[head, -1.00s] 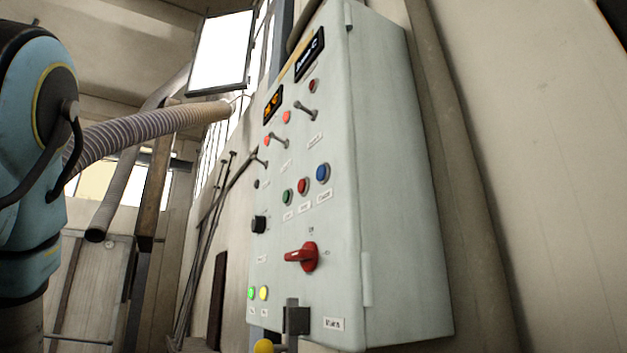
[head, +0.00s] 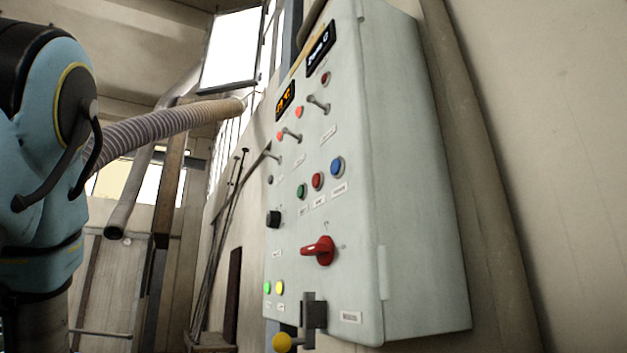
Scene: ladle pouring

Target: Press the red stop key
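A pale grey-green control cabinet (head: 425,200) stands on the wall at the right of the head view. On its front is a row of three round keys: green (head: 301,190), red (head: 317,180) and blue (head: 337,166). The red key is in the middle, with a small label below it; the label's text is too small to read. My arm shows at the left edge, well apart from the cabinet. My gripper is not in view.
The cabinet front also carries a red rotary handle (head: 318,250), a black knob (head: 273,218), toggle levers (head: 318,104), lit lamps (head: 280,287) and a yellow-knobbed lever (head: 282,342) at the bottom. A ribbed hose (head: 160,128) hangs behind.

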